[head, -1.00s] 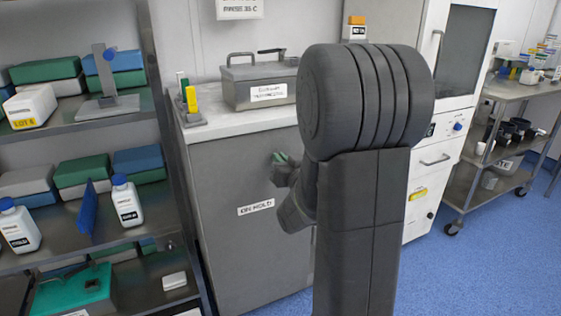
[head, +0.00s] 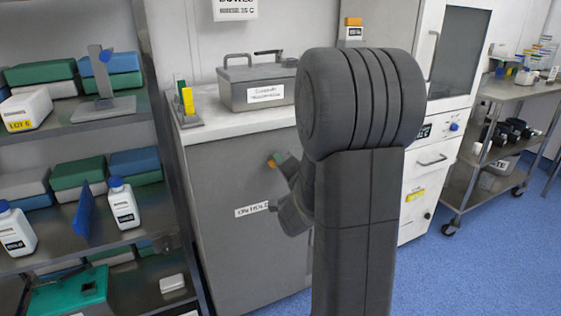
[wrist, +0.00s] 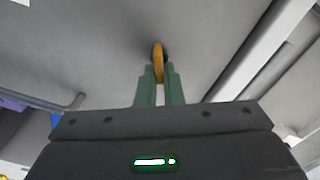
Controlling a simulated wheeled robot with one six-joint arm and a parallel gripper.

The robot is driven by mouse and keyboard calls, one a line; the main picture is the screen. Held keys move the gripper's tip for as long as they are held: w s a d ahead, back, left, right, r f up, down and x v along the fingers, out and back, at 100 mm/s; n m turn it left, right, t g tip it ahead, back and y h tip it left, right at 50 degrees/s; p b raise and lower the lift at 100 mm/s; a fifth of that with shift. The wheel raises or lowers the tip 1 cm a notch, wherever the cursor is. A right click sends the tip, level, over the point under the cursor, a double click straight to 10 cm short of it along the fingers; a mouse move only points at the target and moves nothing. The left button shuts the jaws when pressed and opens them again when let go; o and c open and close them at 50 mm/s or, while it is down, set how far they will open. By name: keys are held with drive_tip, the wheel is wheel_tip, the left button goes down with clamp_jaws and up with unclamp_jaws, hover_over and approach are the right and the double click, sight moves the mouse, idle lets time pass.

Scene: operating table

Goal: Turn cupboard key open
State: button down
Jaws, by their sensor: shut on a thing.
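The cupboard (head: 240,180) is a grey cabinet with a white top and an "ON HOLD" label on its front. The key (wrist: 158,60) has an orange-yellow bow and sits at a dark lock on the grey cupboard front in the wrist view. My gripper (wrist: 159,86) has green fingers shut on the key's bow. My arm hides the cupboard's right side. The key's shaft cannot be seen.
A grey lidded metal box (head: 258,85) and a yellow and green rack (head: 187,102) stand on the cupboard top. Steel shelves (head: 75,125) with boxes and bottles stand at left. A white cabinet (head: 432,165) and a trolley (head: 495,150) stand at right.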

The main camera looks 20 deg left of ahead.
drive_tip(key=m, duration=0.5)
drive_tip(key=shift+f+p, duration=0.35)
drive_tip(key=shift+m, duration=0.4)
drive_tip(key=c, duration=1.6)
unclamp_jaws()
drive_tip(key=shift+o, duration=0.2)
drive_tip(key=shift+d, duration=0.15)
drive_tip(key=p+v, duration=0.1)
drive_tip(key=v, duration=1.2)
drive_tip(key=shift+s+d+p, duration=0.15)
drive_tip(key=shift+s+p, duration=0.1)
drive_tip(key=shift+p, duration=0.15)
